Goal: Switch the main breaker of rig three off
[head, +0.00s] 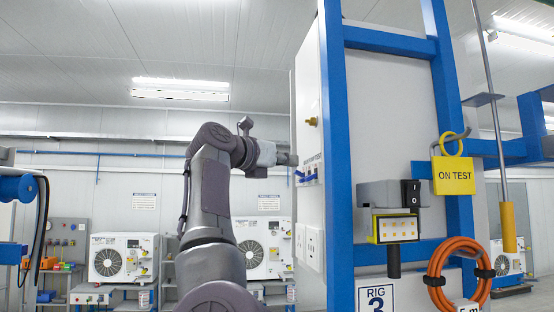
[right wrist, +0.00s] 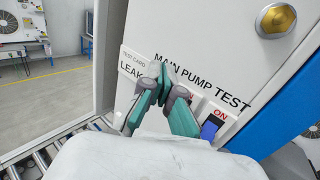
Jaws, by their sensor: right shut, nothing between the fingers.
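Rig three's tall white cabinet (head: 308,110) stands in a blue frame. A row of breakers with blue levers (head: 311,172) is on its side face. In the right wrist view the label "MAIN PUMP TEST" (right wrist: 200,86) runs above the row. The test breaker (right wrist: 211,127) shows a blue lever under a red "ON". My right gripper (right wrist: 160,84) is shut and empty, its teal fingers in front of the main end of the row. They hide the main breaker and most of the pump breaker, so I cannot tell the main lever's position or any contact. In the head view the right gripper (head: 290,160) is close beside the cabinet. My left gripper is out of view.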

